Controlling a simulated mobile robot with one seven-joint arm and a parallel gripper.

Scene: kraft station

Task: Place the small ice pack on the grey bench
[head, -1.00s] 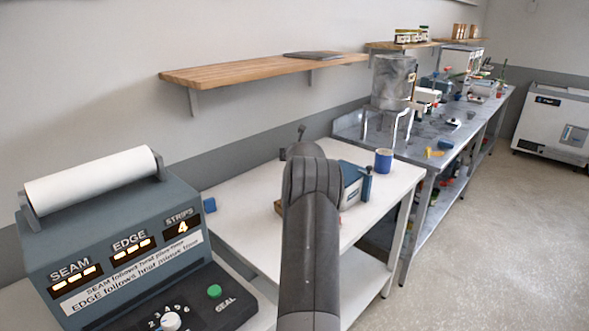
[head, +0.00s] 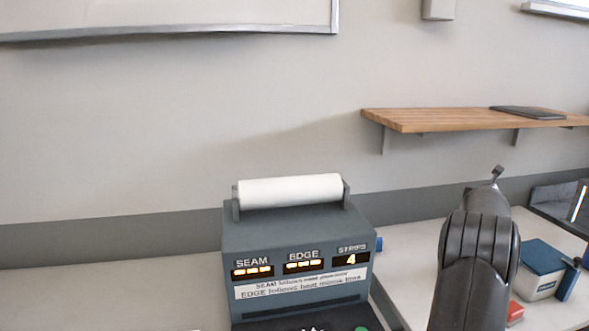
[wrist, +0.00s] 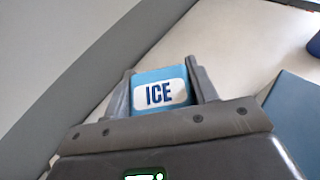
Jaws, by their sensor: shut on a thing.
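The small ice pack (wrist: 160,93) is light blue with a white label reading ICE. It shows in the wrist view between the two fingers of my gripper (wrist: 161,84), which is shut on it. In the head view the ice pack and my gripper's fingers are hidden behind my dark arm. A pale bench top (head: 100,292) runs along the wall at the left.
A dark sealing machine (head: 300,222) with a white roll stands in the middle. A blue-and-white box (head: 543,270) and a red object (head: 515,311) lie right of my arm. A wooden shelf (head: 430,120) is on the wall. The left bench top is clear.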

